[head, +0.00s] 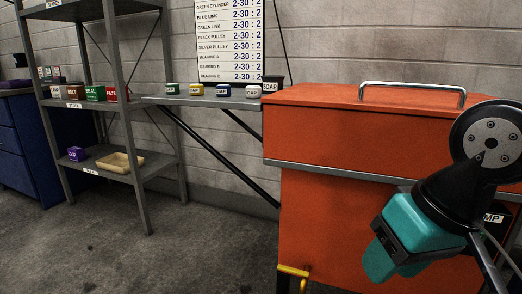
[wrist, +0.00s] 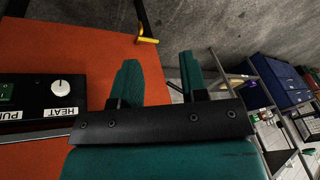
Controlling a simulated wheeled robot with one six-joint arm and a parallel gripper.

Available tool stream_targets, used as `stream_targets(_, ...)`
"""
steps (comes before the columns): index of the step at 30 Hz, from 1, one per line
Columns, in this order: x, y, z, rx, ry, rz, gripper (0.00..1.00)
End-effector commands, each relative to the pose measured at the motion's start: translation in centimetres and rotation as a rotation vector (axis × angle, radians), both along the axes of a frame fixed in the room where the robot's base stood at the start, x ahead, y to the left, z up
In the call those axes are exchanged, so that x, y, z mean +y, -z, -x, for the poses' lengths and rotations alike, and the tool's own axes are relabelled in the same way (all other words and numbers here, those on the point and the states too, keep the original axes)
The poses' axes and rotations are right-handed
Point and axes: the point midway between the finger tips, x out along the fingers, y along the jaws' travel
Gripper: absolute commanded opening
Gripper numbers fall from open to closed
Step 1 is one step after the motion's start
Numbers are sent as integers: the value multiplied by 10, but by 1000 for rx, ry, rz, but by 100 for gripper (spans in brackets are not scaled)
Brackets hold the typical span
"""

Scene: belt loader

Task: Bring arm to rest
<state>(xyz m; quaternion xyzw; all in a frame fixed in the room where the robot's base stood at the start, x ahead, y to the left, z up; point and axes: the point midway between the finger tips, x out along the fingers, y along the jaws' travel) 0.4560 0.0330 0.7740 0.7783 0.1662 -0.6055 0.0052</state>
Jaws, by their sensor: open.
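My gripper (head: 392,264) hangs at the lower right in the head view, in front of the orange machine (head: 340,225). It has a teal body and points down and to the left. In the wrist view my gripper (wrist: 158,80) shows two teal fingers spread apart with nothing between them. Beyond the fingers lie the orange panel (wrist: 75,60) and the grey floor. I cannot tell how far the fingertips are from the panel.
The machine's lid has a metal handle (head: 412,87). A yellow bracket (head: 293,270) sticks out low on its front. A control panel with a white heat knob (wrist: 61,87) is close to my gripper. A grey shelf (head: 100,105) with boxes stands left. The floor between is clear.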

Motion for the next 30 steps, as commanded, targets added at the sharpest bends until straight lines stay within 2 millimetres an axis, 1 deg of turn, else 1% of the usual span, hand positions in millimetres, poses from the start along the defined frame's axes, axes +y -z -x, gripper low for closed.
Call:
stream_targets(1, 2, 9, 17, 38, -107, -10, 40)
stream_targets(5, 12, 23, 62, 110, -407, -73, 40)
stream_targets(6, 12, -2, 58, 100, -398, -68, 40)
stream_targets(11, 13, -43, 57, 98, -393, -65, 40)
stream_targets(14, 13, -72, 57, 97, -392, -66, 40)
stream_targets(17, 13, -107, 57, 96, -392, -65, 40)
stream_targets(18, 13, -123, 57, 96, -391, -65, 40)
stream_targets(23, 13, -184, 56, 96, -391, -65, 40)
stream_targets(24, 13, -198, 57, 96, -391, -65, 40)
stream_targets(26, 13, -221, 56, 96, -391, -65, 40)
stream_targets(27, 13, -235, 56, 96, -391, -65, 40)
stream_targets(30, 13, -270, 56, 96, -391, -65, 40)
